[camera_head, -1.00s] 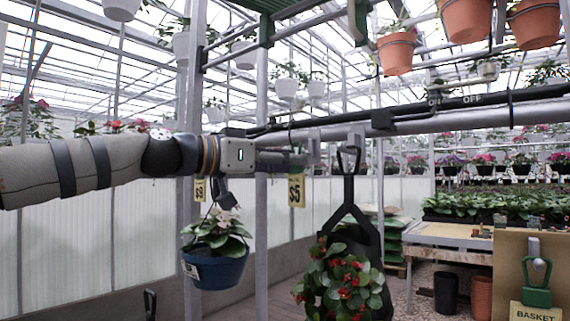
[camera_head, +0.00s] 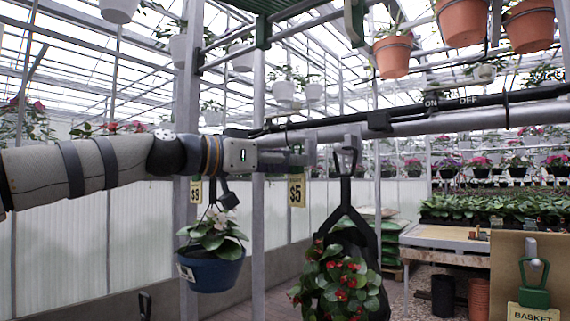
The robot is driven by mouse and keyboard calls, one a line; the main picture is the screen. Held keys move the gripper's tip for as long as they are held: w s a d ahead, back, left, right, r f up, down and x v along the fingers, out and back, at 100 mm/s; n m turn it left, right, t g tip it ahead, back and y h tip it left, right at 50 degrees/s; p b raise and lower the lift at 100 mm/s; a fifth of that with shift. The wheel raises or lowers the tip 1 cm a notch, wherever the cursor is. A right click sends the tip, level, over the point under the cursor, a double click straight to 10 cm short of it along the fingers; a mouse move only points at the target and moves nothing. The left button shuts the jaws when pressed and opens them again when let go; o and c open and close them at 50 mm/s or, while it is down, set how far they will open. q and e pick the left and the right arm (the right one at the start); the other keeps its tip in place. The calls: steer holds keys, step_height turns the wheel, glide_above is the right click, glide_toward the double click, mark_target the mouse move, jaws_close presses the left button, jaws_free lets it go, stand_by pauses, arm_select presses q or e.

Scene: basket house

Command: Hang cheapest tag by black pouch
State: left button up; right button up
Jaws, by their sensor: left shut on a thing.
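My left gripper (camera_head: 300,158) reaches in from the left, just below the long rail. It is shut on the yellow $5 tag (camera_head: 297,190), which hangs upright below its fingertips. The black pouch (camera_head: 372,262) hangs by a black strap from a hook (camera_head: 347,157) to the right of the fingertips, with red-flowered leafy plants in it. The tag is left of the strap and apart from it in the picture. A yellow $9 tag (camera_head: 196,190) hangs below my left arm, near a blue pot (camera_head: 210,271) with a white-flowered plant. My right gripper is out of view.
The grey rail (camera_head: 460,122) runs above the gripper, with a black cable and ON/OFF labels. A BASKET sign (camera_head: 533,314) and a green-handled hook (camera_head: 534,290) are at lower right. A vertical post (camera_head: 188,240) stands behind my arm.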

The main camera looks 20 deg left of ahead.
arm_select(q)
steer(key=shift+w+d+f, duration=0.2)
steer(key=shift+w, duration=0.45)
steer(key=shift+r, duration=0.15)
steer(key=shift+w+d, duration=0.15)
steer(key=shift+w, duration=0.35)
steer(key=shift+f, duration=0.2)
